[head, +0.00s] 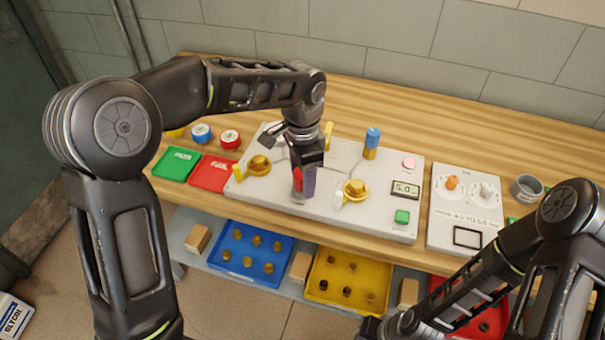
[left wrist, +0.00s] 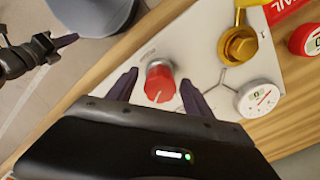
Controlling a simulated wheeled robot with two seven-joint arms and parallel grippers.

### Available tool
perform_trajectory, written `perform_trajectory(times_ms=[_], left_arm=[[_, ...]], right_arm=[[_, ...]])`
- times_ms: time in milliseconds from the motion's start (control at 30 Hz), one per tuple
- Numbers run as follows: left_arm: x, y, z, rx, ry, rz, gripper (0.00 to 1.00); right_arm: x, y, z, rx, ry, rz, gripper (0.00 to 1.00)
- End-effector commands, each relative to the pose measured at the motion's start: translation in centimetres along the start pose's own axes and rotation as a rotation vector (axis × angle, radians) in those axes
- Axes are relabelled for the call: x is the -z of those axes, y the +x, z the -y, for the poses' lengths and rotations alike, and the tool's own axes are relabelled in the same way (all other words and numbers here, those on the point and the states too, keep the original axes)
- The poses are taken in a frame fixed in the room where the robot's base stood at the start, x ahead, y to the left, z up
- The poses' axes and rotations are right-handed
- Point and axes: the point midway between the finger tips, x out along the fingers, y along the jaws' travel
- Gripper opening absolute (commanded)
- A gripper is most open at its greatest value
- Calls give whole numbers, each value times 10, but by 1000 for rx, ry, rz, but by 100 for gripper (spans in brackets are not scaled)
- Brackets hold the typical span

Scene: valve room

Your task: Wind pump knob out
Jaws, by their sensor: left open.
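The pump knob, red with a white pointer line, shows in the left wrist view (left wrist: 160,82) on the pale panel (left wrist: 205,62). In the head view the red knob (head: 297,181) is mostly hidden by my left gripper (head: 304,182). My left gripper is open, pointing down at the knob. In the left wrist view its two dark fingertips stand on either side of the knob, with a visible gap on each side; whether they reach its depth is unclear. My right gripper (left wrist: 52,48) is away from the panel at the left of that view; its opening is unclear.
Yellow valves (head: 259,165) and (head: 356,189) flank the knob on the panel. A white gauge (left wrist: 258,98) is nearby. A blue-topped fitting (head: 372,142), a display (head: 406,189) and a green button (head: 402,216) stand to the right. Blue (head: 222,263) and yellow (head: 320,292) trays lie below.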

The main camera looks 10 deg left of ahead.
Motion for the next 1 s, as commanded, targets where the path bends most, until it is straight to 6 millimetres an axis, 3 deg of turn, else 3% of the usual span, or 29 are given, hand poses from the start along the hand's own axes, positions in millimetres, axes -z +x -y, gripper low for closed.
perform_trajectory(times_ms=[733,1000], left_arm=[[0,-1,0,0,1,0,1],[0,-1,0,1,-10,0,0]], right_arm=[[0,0,0,0,0,0,0],[0,0,0,0,0,0,0]])
